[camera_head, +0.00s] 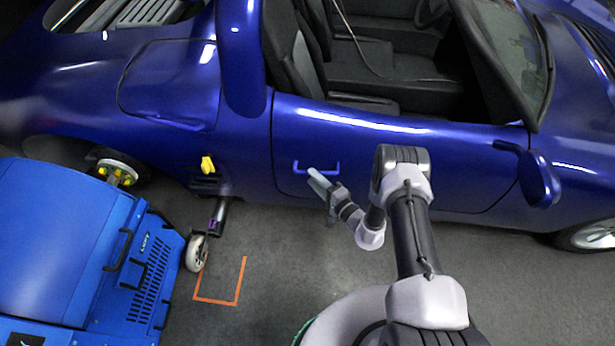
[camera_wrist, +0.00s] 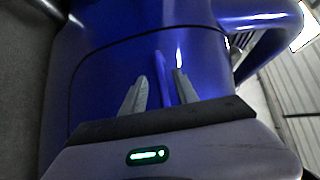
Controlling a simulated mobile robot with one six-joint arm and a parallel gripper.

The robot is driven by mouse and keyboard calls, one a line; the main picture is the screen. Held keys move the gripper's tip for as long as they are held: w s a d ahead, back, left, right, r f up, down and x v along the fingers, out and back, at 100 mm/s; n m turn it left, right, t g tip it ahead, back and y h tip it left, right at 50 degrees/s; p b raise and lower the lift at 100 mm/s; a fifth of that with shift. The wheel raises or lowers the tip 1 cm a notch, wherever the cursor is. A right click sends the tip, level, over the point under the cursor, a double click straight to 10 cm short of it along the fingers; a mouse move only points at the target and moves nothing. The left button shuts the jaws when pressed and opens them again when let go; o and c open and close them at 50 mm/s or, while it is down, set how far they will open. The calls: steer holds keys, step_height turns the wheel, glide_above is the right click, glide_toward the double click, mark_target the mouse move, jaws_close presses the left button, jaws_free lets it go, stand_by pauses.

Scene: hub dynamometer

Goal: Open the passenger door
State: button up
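The blue passenger door (camera_head: 420,170) fills the middle of the head view. It looks shut, with its panel flush with the body around it. A gap shows at the left finger; I cannot tell whether the right finger touches the handle. The door panel (camera_wrist: 105,75) lies behind.
A blue machine (camera_head: 95,250) stands on the left by a bare wheel hub (camera_head: 118,172), with a caster (camera_head: 197,252) at its side. Orange marks (camera_head: 218,301) lie on the floor. A mirror (camera_head: 541,180) sticks out at the right. Grey floor is free below the door.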

steer(key=b+x, duration=0.1)
steer(key=x, duration=0.3)
jaws_close()
stand_by(1.4)
